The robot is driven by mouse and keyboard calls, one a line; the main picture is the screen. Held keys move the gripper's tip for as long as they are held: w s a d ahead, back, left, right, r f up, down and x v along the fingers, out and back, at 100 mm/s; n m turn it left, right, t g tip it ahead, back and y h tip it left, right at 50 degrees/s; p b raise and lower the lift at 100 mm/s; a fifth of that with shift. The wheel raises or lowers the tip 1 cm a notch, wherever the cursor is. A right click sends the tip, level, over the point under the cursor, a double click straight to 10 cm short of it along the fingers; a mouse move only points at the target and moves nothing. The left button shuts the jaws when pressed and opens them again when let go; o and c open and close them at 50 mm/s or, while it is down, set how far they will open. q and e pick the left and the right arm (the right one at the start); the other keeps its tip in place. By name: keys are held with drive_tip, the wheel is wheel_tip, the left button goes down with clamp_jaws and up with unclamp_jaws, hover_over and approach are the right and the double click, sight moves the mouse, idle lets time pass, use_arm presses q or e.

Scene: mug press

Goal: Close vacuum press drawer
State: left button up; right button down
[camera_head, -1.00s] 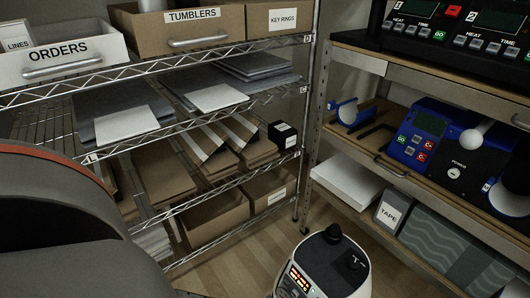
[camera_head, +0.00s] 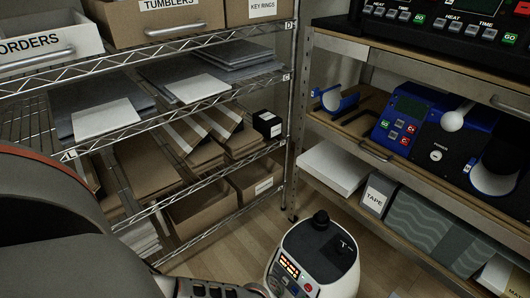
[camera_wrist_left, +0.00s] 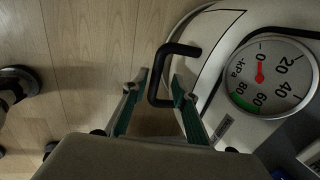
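The vacuum press is a white rounded machine with a black top, a black knob and an orange-lit panel, low in the head view (camera_head: 312,262). In the left wrist view, a white body with a kPa gauge (camera_wrist_left: 270,78) fills the right side. A black bracket-shaped handle (camera_wrist_left: 157,78) sticks out from its curved white front. My left gripper (camera_wrist_left: 157,85) is open, with one green-lined finger on each side of the handle's outer bar. Firm contact does not show. How far the drawer stands out cannot be told. My right gripper is out of view.
A wire shelf with labelled bins (camera_head: 160,30) and folders stands at the left. A workbench (camera_head: 345,140) with blue mug presses (camera_head: 410,115) stands at the right, with a tape box (camera_head: 377,194) below. Bare wooden floor (camera_head: 235,250) lies between shelf and press.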

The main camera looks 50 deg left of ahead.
use_arm(q)
drive_tip(key=shift+s, duration=0.1)
drive_tip(key=shift+s+r, duration=0.15)
drive_tip(key=shift+r, duration=0.5)
wheel_tip(320, 180, up, 10)
drive_tip(key=s, duration=0.2)
drive_tip(key=shift+r, duration=0.25)
